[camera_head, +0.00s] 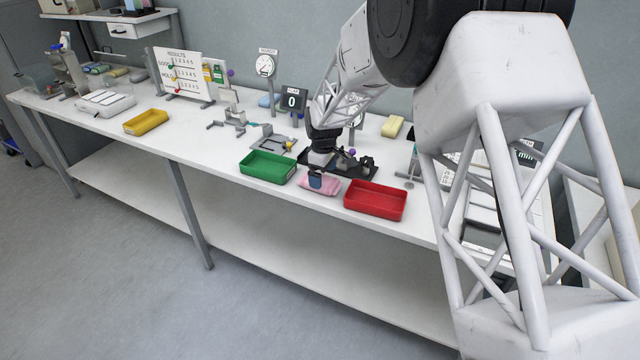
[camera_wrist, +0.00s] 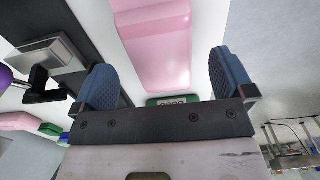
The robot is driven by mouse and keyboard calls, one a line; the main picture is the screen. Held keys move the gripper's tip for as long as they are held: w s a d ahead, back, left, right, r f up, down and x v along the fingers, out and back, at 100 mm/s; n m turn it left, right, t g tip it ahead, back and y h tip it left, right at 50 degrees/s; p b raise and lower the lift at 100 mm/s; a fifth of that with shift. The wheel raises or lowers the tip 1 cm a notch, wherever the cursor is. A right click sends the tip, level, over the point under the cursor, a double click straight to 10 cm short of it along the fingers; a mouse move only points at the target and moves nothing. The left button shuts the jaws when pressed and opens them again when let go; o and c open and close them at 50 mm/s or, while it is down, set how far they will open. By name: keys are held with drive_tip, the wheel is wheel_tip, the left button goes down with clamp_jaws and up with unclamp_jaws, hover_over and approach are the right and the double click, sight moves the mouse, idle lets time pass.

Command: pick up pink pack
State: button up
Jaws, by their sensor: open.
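The pink pack (camera_head: 322,186) lies on the white bench near its front edge, between the green tray and the red tray. It also shows in the wrist view (camera_wrist: 155,45), ahead of and between the two blue finger pads. My gripper (camera_head: 317,178) is just above the pack in the head view and partly covers it. In the wrist view my gripper (camera_wrist: 160,80) is open, with a wide gap between its fingers and nothing held. I cannot tell whether a finger touches the pack.
A green tray (camera_head: 268,168) stands left of the pack and a red tray (camera_head: 375,201) stands right of it. A dark-based fixture (camera_head: 350,163) is close behind. A yellow tray (camera_head: 145,122) is farther left. The bench's front edge is close to the pack.

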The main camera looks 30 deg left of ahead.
sight(323, 180)
drive_tip(key=shift+f, duration=1.8)
drive_tip(key=c, duration=1)
drive_tip(key=shift+r, duration=0.2)
drive_tip(key=shift+r, duration=0.55)
wheel_tip(323, 180, up, 2)
drive_tip(key=s+d, duration=0.3)
drive_tip(key=s, duration=0.1)
drive_tip(key=s+d+r, duration=0.1)
drive_tip(key=s+d, duration=0.2)
drive_tip(key=s, duration=0.1)
drive_tip(key=s+d, duration=0.3)
drive_tip(key=s, duration=0.1)
drive_tip(key=shift+s+d+r, duration=0.25)
drive_tip(key=shift+s+d, duration=0.1)
drive_tip(key=shift+d, duration=0.05)
drive_tip(key=shift+w+a, duration=0.1)
drive_tip(key=shift+w, duration=0.05)
